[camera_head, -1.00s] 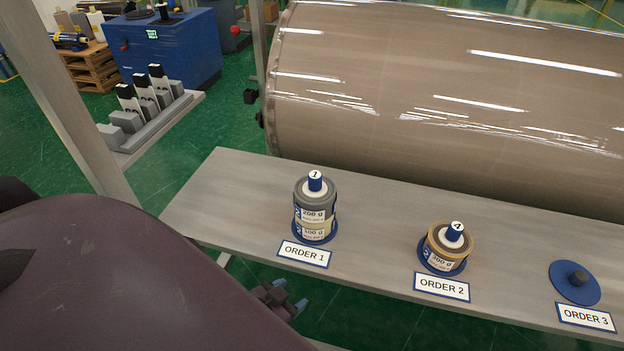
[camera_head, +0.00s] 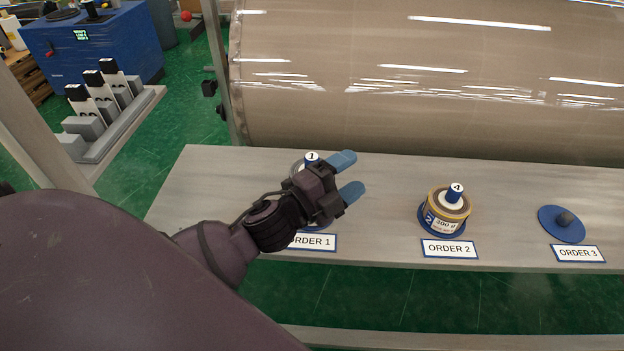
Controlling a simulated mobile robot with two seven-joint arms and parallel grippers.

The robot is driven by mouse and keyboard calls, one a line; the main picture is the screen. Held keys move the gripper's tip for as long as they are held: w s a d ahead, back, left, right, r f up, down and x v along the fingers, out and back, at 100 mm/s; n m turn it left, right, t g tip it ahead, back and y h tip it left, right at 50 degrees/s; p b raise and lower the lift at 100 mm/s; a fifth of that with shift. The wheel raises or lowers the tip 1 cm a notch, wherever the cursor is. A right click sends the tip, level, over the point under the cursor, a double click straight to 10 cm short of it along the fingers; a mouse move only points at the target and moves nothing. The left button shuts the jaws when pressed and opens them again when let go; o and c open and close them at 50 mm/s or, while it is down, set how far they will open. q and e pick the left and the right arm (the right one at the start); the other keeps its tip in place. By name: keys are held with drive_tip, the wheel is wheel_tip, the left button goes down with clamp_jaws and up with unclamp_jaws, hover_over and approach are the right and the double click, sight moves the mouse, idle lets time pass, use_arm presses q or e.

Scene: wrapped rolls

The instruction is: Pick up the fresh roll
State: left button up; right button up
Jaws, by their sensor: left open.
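My left gripper (camera_head: 346,174) is open, with its two blue fingertips pointing right and nothing seen between them. It is in front of the roll stack at ORDER 1 and hides most of it. Only the blue peg top marked 1 (camera_head: 311,160) and bits of the stack's edge show. A roll labelled 300 g (camera_head: 438,221) sits on the blue base at ORDER 2, around a blue peg marked 4 (camera_head: 455,192). I cannot tell which roll is the fresh one. My right gripper is not in view.
The grey shelf (camera_head: 390,180) carries the ORDER 1, ORDER 2 (camera_head: 449,249) and ORDER 3 (camera_head: 577,253) cards. A large brown cylinder (camera_head: 420,100) lies behind the shelf. A metal post (camera_head: 217,75) stands at left.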

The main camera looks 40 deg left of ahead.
use_arm(q)
drive_tip(key=d+r+m+g+h, duration=0.5)
drive_tip(key=d+m+g+h, duration=0.25)
drive_tip(key=m+h, duration=0.6)
drive_tip(key=m+g+y+b, duration=0.1)
drive_tip(key=m+g+y, duration=1)
drive_tip(key=m+y, duration=1.05)
hover_over(311, 156)
drive_tip(key=shift+s+a+f+m+h, duration=0.1)
drive_tip(key=shift+m+h, duration=0.5)
drive_tip(key=shift+m, duration=0.2)
wheel_tip(311, 156, down, 4)
drive_tip(key=shift+a+f, duration=0.1)
drive_tip(key=shift+f, duration=0.05)
drive_tip(key=shift+d+f, duration=0.2)
drive_tip(key=shift+f, duration=2.9)
